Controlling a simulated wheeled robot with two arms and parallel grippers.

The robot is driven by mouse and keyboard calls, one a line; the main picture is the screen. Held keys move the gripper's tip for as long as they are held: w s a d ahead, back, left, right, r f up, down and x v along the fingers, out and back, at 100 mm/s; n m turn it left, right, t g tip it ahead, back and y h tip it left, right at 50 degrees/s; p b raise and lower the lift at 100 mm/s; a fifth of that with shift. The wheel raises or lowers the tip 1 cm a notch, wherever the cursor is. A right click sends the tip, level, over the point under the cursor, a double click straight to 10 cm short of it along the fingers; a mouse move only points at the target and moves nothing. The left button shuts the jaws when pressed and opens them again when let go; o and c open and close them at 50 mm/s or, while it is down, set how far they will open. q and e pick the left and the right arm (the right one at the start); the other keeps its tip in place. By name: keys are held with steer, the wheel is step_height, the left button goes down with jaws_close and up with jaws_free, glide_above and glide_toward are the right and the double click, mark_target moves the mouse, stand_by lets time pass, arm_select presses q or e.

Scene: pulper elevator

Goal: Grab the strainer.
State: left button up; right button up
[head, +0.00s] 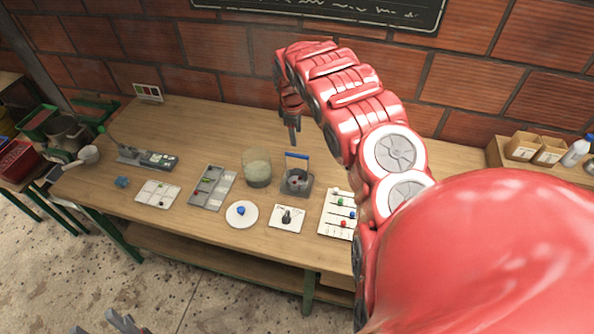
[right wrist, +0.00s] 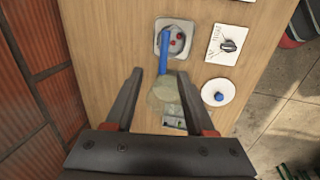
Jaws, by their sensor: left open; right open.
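The strainer appears to be the small grey square basket (head: 297,183) with an upright blue handle and red bits inside, standing on the table. In the right wrist view, its basket (right wrist: 174,30) is at the top, and its blue handle (right wrist: 164,52) reaches down toward the gap between my fingertips. My right gripper (head: 293,135) is open and empty, above and behind the strainer, pointing down. Its fingers also show in the right wrist view (right wrist: 160,73), apart from the handle as far as I can tell. My left gripper (head: 112,322) is open at the bottom edge, far from the strainer.
A clear jar (head: 257,168) stands just left of the strainer. A white plate (head: 242,213) with a blue knob, a dial card (head: 287,217) and a bead board (head: 336,214) lie in front. A grey tray (head: 212,187) lies further left.

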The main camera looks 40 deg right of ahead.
mark_target(295, 154)
steer(key=f+b, duration=0.5)
steer(key=b, duration=0.1)
steer(key=w+d+f+b, duration=0.1)
steer(key=f+b, duration=0.2)
steer(key=shift+f, duration=0.3)
steer(key=shift+w+d+f+p, duration=0.15)
steer(key=shift+w+f+p, duration=0.05)
steer(key=shift+f+p, duration=0.25)
steer(key=shift+f, duration=0.25)
steer(key=shift+f+p, duration=0.25)
steer(key=shift+p, duration=0.1)
steer(key=f+p, duration=0.1)
steer(key=f, duration=0.2)
steer(key=shift+w+f+p, duration=0.2)
steer(key=shift+f+p, duration=0.1)
steer(key=shift+p, duration=0.1)
steer(key=shift+f, duration=0.6)
steer(key=shift+d, duration=0.1)
jaws_close()
